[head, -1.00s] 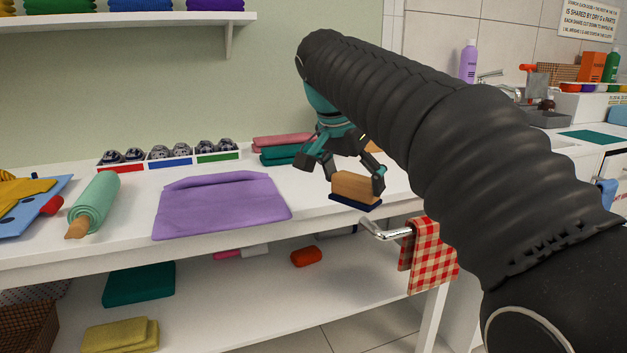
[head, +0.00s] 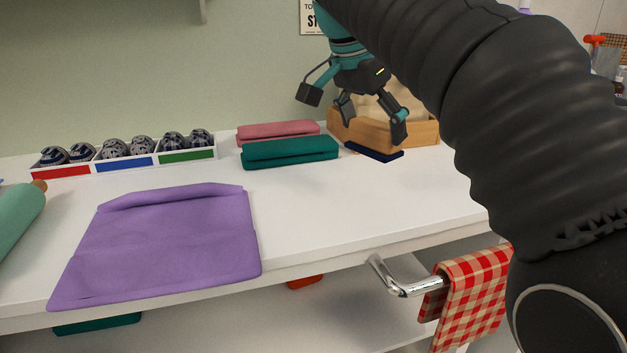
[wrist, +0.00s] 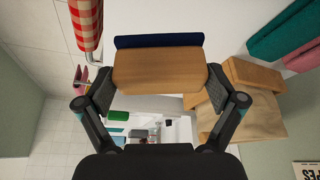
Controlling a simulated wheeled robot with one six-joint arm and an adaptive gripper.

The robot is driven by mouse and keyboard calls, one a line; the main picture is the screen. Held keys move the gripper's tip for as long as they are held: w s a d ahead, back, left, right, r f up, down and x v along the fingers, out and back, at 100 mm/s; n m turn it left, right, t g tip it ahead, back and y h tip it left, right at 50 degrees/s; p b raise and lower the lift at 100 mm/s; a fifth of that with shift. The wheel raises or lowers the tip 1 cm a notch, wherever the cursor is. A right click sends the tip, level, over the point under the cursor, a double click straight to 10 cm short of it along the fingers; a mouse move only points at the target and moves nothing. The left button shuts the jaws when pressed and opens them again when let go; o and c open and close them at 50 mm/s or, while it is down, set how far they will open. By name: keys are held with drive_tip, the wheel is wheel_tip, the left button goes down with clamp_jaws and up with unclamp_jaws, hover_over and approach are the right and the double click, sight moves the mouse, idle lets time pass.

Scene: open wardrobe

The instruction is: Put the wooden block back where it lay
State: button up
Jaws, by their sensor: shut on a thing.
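The wooden block (head: 362,136) is light brown with a dark blue underside. My gripper (head: 372,118) is shut on it, in front of a wooden box at the back right of the white top. The head view does not settle whether the block touches the top or hangs just above it. In the wrist view, the block (wrist: 160,72) sits between the two fingers of my gripper (wrist: 160,90), its dark blue layer along the upper edge. The block's far side is hidden.
The wooden box (head: 426,133) with pale contents stands close behind the block. Folded teal (head: 290,151) and pink (head: 277,131) cloths lie to its left. A purple cloth (head: 165,245) lies at the front. The white top (head: 370,200) is bare before the block. A checked towel (head: 475,295) hangs on a rail.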

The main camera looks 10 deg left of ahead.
drive_tip(key=a+f, duration=0.2)
drive_tip(key=a, duration=0.1)
drive_tip(key=a+f, duration=0.2)
drive_tip(key=a, duration=0.2)
drive_tip(key=a+f, duration=0.2)
drive_tip(key=a, duration=0.2)
drive_tip(key=shift+f, duration=0.3)
drive_tip(key=shift+a+f+b, duration=0.1)
drive_tip(key=shift+f+b, duration=0.6)
drive_tip(key=shift+f, duration=1.35)
drive_tip(key=shift+f, duration=0.1)
drive_tip(key=o, duration=0.7)
drive_tip(key=shift+o, duration=0.2)
drive_tip(key=p+v, duration=0.3)
drive_tip(key=v, duration=0.9)
drive_tip(key=shift+w, duration=0.15)
